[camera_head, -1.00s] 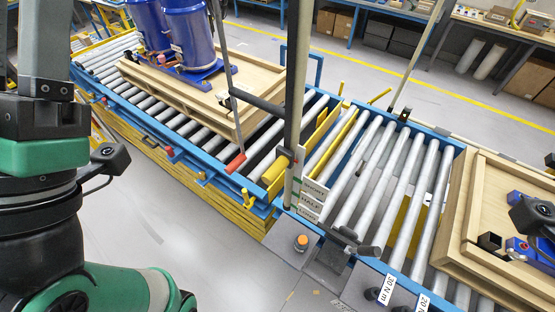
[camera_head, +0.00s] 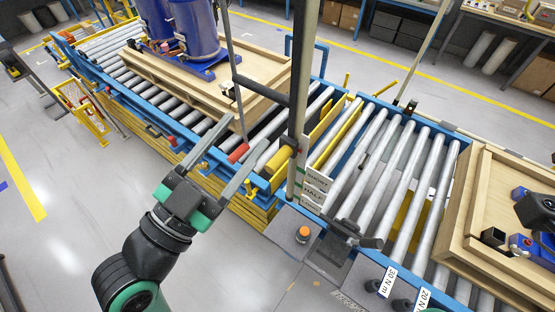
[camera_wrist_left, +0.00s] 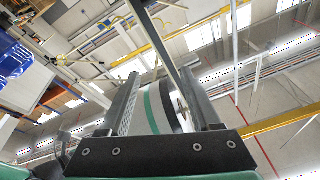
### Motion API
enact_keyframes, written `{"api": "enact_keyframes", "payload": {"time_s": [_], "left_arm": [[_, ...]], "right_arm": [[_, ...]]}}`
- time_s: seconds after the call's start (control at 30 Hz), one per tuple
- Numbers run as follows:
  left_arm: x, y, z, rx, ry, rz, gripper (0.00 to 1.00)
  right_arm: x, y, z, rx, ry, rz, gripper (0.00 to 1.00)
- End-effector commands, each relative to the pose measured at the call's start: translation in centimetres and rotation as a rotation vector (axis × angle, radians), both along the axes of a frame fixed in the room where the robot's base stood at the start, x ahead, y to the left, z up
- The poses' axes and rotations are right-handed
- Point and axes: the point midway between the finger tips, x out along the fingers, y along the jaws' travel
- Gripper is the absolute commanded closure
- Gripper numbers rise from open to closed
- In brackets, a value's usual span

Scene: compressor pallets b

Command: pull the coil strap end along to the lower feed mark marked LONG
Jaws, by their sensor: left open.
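A red tab (camera_head: 238,152), which looks like the strap end, sits at the foot of a thin grey strip (camera_head: 232,70) running up out of the head view. My left gripper (camera_head: 245,133) is open, its two fingers on either side of the tab in the picture; whether they touch it I cannot tell. The left wrist view shows both fingers (camera_wrist_left: 158,100) apart, with a dark strip (camera_wrist_left: 162,40) and a round white-and-green thing between them. The feed mark plates SHORT (camera_head: 317,178) and HALF (camera_head: 316,192) hang on the post; the lower plate is hard to read. My right gripper is not in view.
A dark upright post (camera_head: 300,90) with a side arm (camera_head: 262,90) stands right of my gripper. Behind is a wooden pallet (camera_head: 262,72) with blue tanks (camera_head: 195,30) on the blue-framed rollers (camera_head: 395,170). An orange button (camera_head: 303,233) stands on a grey plate in front.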

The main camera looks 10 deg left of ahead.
Motion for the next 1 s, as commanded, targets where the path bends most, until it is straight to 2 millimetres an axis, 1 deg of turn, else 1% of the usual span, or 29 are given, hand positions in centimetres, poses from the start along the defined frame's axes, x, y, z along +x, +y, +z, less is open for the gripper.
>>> {"api": "enact_keyframes", "payload": {"time_s": [0.03, 0.1, 0.2, 0.23, 0.3, 0.43, 0.57, 0.67, 0.77, 0.8, 0.83, 0.9, 1.0], "left_arm": [[-0.3, -0.1, -4.7, -0.004, 0.096, -0.022, 0.36], [-1.1, -0.1, -9.3, -0.024, 0.198, -0.042, 0.36], [-1.9, 0.4, -13.3, -0.035, 0.289, -0.032, 0.36], [-2.1, 0.5, -14.0, -0.037, 0.303, -0.029, 0.36], [-2.3, 0.7, -14.7, -0.039, 0.32, -0.025, 0.36], [-2.1, 0.7, -14.8, -0.039, 0.321, -0.022, 0.36], [-1.0, 0.2, -14.9, -0.038, 0.318, -0.023, 0.36], [0.6, -0.7, -15.0, -0.038, 0.315, -0.024, 0.36], [2.7, -1.7, -14.9, -0.038, 0.318, -0.025, 0.36], [3.5, -2.1, -14.7, -0.038, 0.319, -0.025, 0.36], [4.2, -2.4, -14.5, -0.039, 0.321, -0.023, 0.36], [5.5, -3.1, -14.5, -0.039, 0.322, -0.024, 0.36], [7.0, -3.7, -14.5, -0.039, 0.321, -0.023, 0.36]], "right_arm": [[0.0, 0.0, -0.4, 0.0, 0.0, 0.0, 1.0], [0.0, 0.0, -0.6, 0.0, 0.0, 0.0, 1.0], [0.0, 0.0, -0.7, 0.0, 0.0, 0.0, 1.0], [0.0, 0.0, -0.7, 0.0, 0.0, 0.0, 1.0], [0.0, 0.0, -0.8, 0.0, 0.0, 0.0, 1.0], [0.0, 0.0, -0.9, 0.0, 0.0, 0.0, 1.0], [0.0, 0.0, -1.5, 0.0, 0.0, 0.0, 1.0], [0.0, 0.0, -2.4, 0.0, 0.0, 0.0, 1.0], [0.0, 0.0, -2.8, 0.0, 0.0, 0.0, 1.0], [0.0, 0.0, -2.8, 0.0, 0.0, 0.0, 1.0], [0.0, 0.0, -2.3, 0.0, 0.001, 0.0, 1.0], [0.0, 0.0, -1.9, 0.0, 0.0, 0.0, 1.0], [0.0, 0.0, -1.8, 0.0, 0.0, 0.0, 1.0]]}}
